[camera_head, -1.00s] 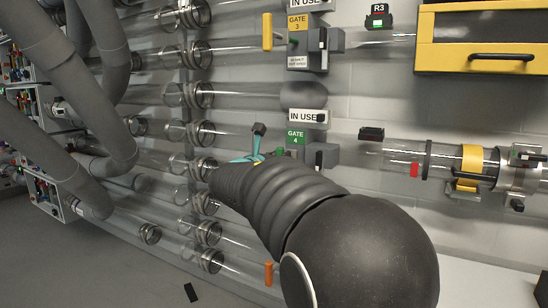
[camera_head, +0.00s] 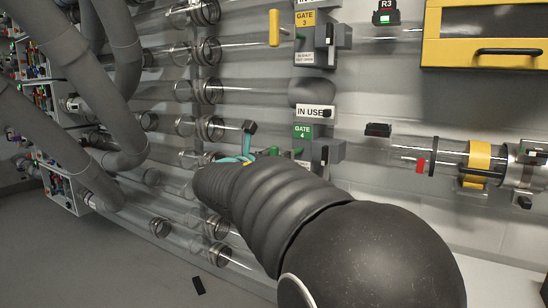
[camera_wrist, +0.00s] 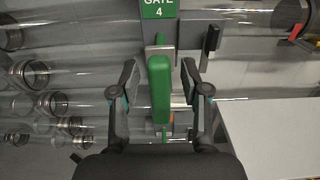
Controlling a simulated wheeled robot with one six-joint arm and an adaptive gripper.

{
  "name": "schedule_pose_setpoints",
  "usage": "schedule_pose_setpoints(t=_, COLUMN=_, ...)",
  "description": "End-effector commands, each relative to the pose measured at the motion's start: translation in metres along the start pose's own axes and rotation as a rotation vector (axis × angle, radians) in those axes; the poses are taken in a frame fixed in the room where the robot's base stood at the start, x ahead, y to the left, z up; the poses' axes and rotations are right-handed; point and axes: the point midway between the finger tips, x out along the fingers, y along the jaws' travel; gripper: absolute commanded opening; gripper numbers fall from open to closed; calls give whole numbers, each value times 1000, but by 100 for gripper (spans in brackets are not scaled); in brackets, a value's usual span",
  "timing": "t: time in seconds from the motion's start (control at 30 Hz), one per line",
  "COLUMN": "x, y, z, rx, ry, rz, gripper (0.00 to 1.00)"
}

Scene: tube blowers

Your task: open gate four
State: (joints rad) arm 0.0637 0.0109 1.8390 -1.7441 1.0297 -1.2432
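The gate 4 unit shows in the head view with its green GATE 4 sign (camera_head: 303,132) and an IN USE plate above. The same sign (camera_wrist: 160,9) is at the top of the wrist view. Below it, the green gate handle (camera_wrist: 160,88) stands upright. My gripper (camera_wrist: 160,82) is open, with one finger on each side of the green handle and a gap visible on both sides. In the head view, my dark arm hides most of the handle and gripper; one teal-jointed finger (camera_head: 249,140) shows, with a bit of green beside it.
The gate 3 unit with its yellow handle (camera_head: 274,28) is above. Clear tubes run along the wall. A yellow-framed cabinet (camera_head: 488,36) is upper right. A light surface (camera_wrist: 265,135) lies right of my gripper. A small black object (camera_head: 198,285) lies on the floor.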

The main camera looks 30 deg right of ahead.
Motion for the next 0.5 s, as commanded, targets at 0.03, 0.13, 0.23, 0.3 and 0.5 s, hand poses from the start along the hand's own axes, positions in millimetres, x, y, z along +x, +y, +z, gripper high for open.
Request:
schedule_pose_setpoints(t=0.03, x=-1, y=1, z=0, rx=0, ry=0, rz=1, gripper=46)
schedule_pose_setpoints(t=0.13, x=-3, y=1, z=0, rx=0, ry=0, rz=2, gripper=46)
schedule_pose_setpoints(t=0.23, x=-12, y=2, z=0, rx=0, ry=0, rz=3, gripper=46)
schedule_pose_setpoints(t=0.3, x=-22, y=2, z=1, rx=1, ry=-1, rz=5, gripper=46)
schedule_pose_setpoints(t=0.5, x=-62, y=1, z=0, rx=1, ry=-1, rz=5, gripper=46)
